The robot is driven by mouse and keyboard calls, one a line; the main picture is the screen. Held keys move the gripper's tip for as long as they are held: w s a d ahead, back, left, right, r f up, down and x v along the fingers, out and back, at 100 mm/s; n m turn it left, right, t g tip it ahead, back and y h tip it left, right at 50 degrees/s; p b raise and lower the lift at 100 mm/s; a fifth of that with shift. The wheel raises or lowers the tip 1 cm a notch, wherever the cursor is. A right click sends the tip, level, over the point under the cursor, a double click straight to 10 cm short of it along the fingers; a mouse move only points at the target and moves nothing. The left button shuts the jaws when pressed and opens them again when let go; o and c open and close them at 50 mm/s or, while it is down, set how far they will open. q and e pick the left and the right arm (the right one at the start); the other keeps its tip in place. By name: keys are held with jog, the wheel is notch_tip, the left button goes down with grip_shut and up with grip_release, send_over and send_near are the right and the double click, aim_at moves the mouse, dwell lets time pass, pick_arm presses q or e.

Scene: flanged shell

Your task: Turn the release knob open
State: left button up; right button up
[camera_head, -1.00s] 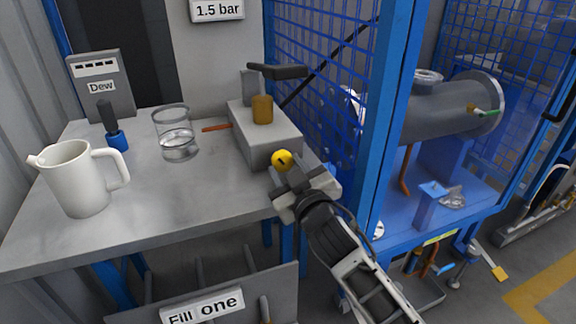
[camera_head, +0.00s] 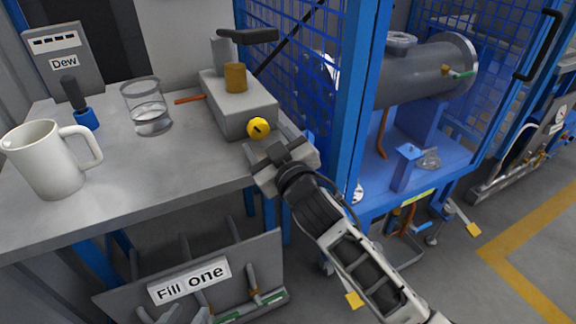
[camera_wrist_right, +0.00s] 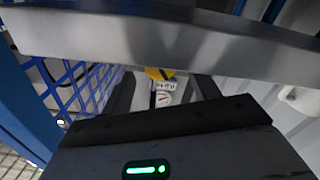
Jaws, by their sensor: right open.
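The yellow release knob (camera_head: 258,128) with a dark mark sits on the front end of a grey box (camera_head: 242,112) on the bench. It also shows, partly hidden, in the right wrist view (camera_wrist_right: 158,73). My right gripper (camera_head: 270,142) is open just in front of the knob, its fingers pointing toward it. I cannot tell whether the fingers touch the knob. My left gripper is not in view.
On the bench stand a white jug (camera_head: 48,158), a glass beaker (camera_head: 147,108), a blue-based tool (camera_head: 82,108) and the Dew meter (camera_head: 60,58). A black-handled lever (camera_head: 247,36) rises over the box. A blue mesh cage (camera_head: 352,110) stands close on the right.

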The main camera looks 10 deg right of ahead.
jog(key=v, duration=1.4)
jog(key=shift+p, duration=0.3)
jog(key=shift+s, duration=0.15)
